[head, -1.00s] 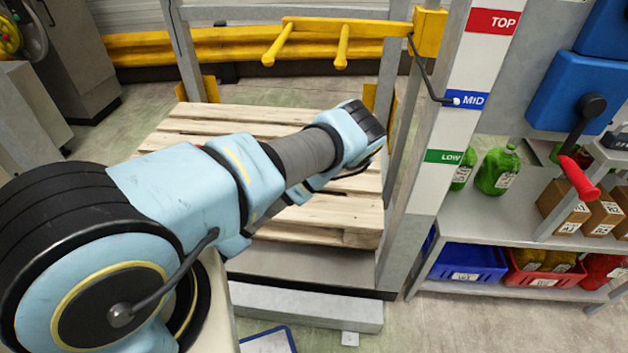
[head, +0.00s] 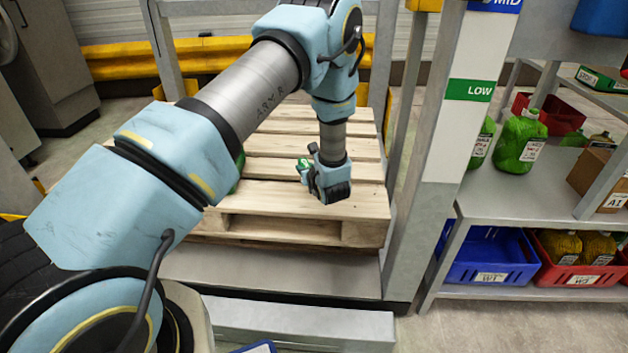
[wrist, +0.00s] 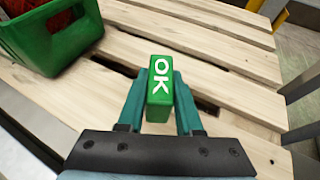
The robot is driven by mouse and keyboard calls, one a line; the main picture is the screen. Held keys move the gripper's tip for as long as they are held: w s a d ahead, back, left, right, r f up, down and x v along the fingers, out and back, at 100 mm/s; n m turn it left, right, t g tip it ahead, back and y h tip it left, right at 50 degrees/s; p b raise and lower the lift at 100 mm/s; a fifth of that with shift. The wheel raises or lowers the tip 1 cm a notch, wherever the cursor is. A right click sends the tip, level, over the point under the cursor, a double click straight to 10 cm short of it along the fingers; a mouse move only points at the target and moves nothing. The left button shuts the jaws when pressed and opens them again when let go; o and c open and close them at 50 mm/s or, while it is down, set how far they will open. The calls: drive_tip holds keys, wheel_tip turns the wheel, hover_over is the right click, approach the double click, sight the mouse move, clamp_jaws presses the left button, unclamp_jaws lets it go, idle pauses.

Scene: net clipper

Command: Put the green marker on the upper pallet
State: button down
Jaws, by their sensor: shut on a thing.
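The green marker, a small block lettered "OK" (wrist: 159,88), stands upright between the fingers of my gripper (wrist: 160,105) in the wrist view. My gripper is shut on it. The marker is over the pallet's light wooden slats. I cannot tell whether its underside touches them.
A green crate (wrist: 50,36) with red contents stands on the slats left of the marker. A grey post with a "LOW" label (head: 470,90) rises right of the pallet. Beyond it a shelf holds green bags (head: 519,142) and a blue bin (head: 488,258).

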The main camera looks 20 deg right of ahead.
drive_tip(key=shift+w+d+f+b, duration=0.1)
drive_tip(key=shift+d+f+b, duration=0.4)
drive_tip(key=shift+f+b, duration=0.4)
drive_tip(key=shift+w+d+f+b, duration=0.1)
drive_tip(key=shift+d+f+b, duration=0.4)
drive_tip(key=shift+f, duration=0.65)
drive_tip(key=shift+w+d+f+b, duration=0.1)
drive_tip(key=shift+d+f+b, duration=0.35)
drive_tip(key=shift+f+b, duration=0.45)
drive_tip(key=shift+f+b, duration=0.35)
drive_tip(key=shift+f, duration=0.25)
drive_tip(key=c, duration=0.5)
unclamp_jaws()
drive_tip(key=shift+s, duration=0.15)
